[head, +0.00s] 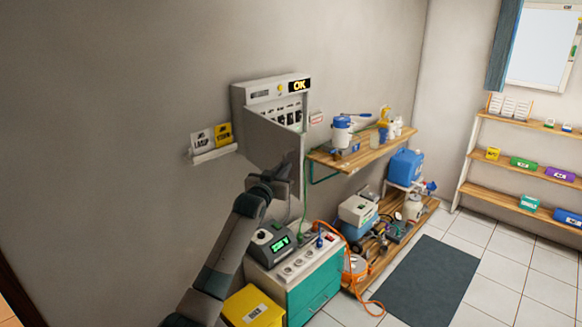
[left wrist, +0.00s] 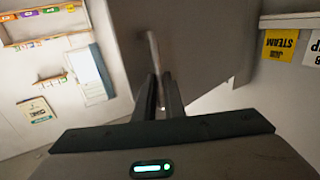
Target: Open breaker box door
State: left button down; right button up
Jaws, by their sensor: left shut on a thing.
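The breaker box (head: 266,91) is a grey box on the wall with an "OK" sign on top. Its grey door (head: 268,140) stands partly open, swung out from the box's left side, and rows of breakers (head: 290,112) show behind it. My left gripper (head: 286,178) is at the door's lower outer part. In the left wrist view the door (left wrist: 205,45) fills the middle, and my left gripper's fingers (left wrist: 161,92) are closed around the pale door handle (left wrist: 153,50). The fingertips' hold is partly hidden in the head view. My right gripper is not in view.
Label cards (head: 202,140) stand on a small ledge left of the box. A wooden wall shelf (head: 352,158) with bottles is to the right. Below are a teal cabinet (head: 312,292) with a power strip and a green-display device (head: 272,242), and a yellow bin (head: 250,306).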

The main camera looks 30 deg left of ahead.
pick_arm(q)
jog(key=shift+s+a+r, duration=0.25)
jog(key=shift+a+r, duration=0.05)
jog(key=shift+a, duration=0.15)
jog(key=shift+s+a+r, duration=0.2)
jog(key=shift+a+r, duration=0.1)
jog(key=shift+a, duration=0.15)
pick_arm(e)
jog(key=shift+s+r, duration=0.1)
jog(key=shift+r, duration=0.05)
pick_arm(q)
jog(key=c, duration=2.2)
grip_release()
jog(key=o, duration=0.4)
jog(key=shift+a+f, duration=0.25)
jog(key=shift+a, duration=0.05)
jog(key=shift+c, duration=0.2)
jog(key=shift+w+d+f, duration=0.1)
jog(key=shift+w+f, duration=0.1)
jog(key=shift+f, duration=0.35)
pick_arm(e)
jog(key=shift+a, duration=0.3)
